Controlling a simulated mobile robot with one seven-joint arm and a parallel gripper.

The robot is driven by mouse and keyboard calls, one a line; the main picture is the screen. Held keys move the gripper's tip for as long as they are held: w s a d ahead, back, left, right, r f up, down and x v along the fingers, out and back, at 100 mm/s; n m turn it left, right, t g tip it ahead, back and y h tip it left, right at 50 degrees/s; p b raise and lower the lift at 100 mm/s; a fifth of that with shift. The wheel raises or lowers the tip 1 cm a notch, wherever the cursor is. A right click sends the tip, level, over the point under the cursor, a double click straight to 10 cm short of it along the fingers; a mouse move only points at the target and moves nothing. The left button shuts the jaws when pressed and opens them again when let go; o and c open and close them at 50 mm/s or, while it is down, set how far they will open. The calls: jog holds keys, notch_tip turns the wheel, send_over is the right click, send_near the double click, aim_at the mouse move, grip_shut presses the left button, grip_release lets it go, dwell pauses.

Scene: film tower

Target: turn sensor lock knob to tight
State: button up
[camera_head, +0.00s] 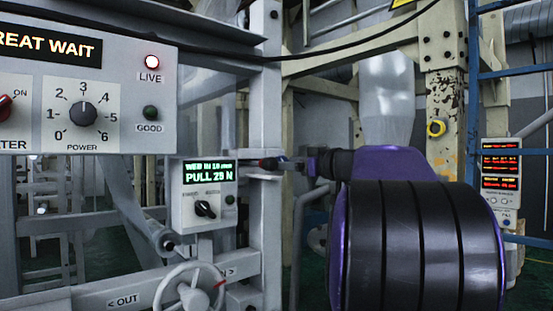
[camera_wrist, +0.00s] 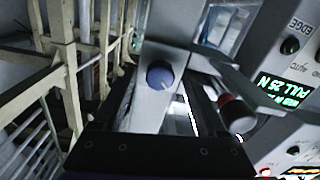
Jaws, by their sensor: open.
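A round blue knob (camera_wrist: 160,74) with a pale pointer mark sits on a pale grey bracket (camera_wrist: 152,108) in the wrist view. I take it for the sensor lock knob; no tight or loose marking is readable. My gripper (camera_wrist: 163,98) is open, with one dark finger on each side of the line to the knob. No contact with the knob can be made out. In the head view my gripper (camera_head: 290,163) points left at the grey post, and a small dark, red-ended cylinder (camera_head: 268,163) is just past its fingertips. The blue knob cannot be made out there.
A display box (camera_head: 205,190) reading "PULL 29 N" with a black selector is left of my gripper. A handwheel (camera_head: 188,290) stands below it. A large control panel (camera_head: 85,85) fills the upper left. In the wrist view a dark red-ended cylinder (camera_wrist: 236,112) lies close right of the fingers.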

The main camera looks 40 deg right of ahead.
jog(key=shift+w, duration=0.3)
grip_shut()
dwell(0.3)
